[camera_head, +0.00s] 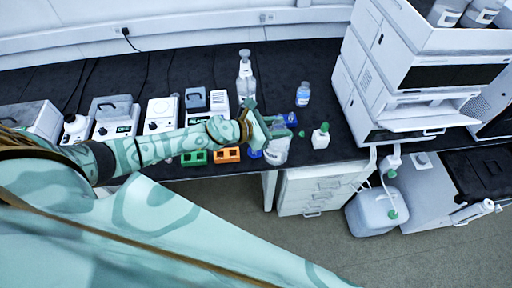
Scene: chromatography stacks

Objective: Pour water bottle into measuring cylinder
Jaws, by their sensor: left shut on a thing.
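My left gripper (272,128) reaches in from the left over the bench's front edge. It is shut on a clear, pale container (277,152), which looks like the water bottle; the fingers hide its upper part. My right gripper is not in view.
A bottle of blue liquid (303,95) and a white green-capped bottle (320,138) stand right of the gripper. Green (194,158) and orange (227,155) racks sit at the front edge. Small instruments (160,113) line the left; a chromatography stack (400,80) stands right.

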